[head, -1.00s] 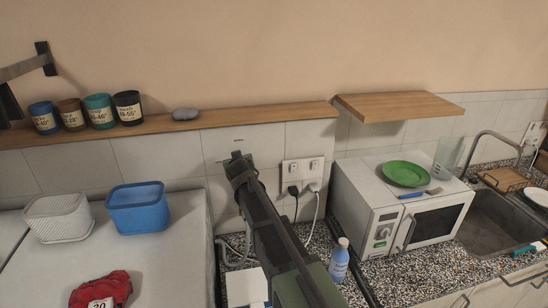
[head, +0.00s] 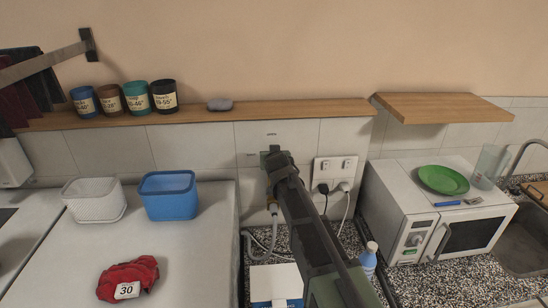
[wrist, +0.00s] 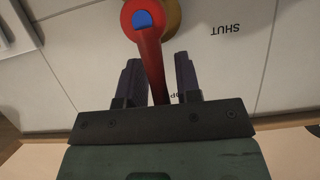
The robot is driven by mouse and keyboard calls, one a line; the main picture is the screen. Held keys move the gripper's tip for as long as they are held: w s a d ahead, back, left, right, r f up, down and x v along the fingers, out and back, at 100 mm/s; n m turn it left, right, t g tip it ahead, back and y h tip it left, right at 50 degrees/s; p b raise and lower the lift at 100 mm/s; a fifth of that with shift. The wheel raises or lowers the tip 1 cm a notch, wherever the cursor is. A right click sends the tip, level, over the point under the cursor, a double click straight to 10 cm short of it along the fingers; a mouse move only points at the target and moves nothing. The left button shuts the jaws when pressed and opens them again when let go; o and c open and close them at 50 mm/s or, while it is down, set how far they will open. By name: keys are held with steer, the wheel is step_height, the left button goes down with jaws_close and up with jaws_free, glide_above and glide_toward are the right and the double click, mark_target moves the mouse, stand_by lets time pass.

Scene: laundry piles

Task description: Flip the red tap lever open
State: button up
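The red tap lever (wrist: 151,55) shows in the wrist view, with a blue cap at its pivot and a brass body (wrist: 172,14) behind it. It runs down between the two fingers of my gripper (wrist: 160,75). The fingers are apart, one on each side of the lever; I cannot tell if either touches it. The wall tile reads SHUT (wrist: 228,30) upside down, with another word partly hidden near the fingers. In the head view my gripper (head: 275,155) is at the tiled wall, and a brass tap part (head: 268,195) shows just below it; the lever is hidden there.
A grey hose (head: 262,240) hangs below the tap. Right of it are a socket (head: 335,170) with plugs and cables, a bottle (head: 368,262) and a microwave (head: 412,215). A wooden shelf (head: 300,109) runs above. Left, a white top holds baskets and a red cloth (head: 128,275).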

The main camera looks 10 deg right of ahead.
steer(key=shift+o, duration=0.5)
steer(key=shift+s+r, duration=0.25)
steer(key=shift+s, duration=0.05)
steer(key=p+v, duration=0.4)
steer(key=v, duration=0.6)
steer(key=shift+f, duration=0.15)
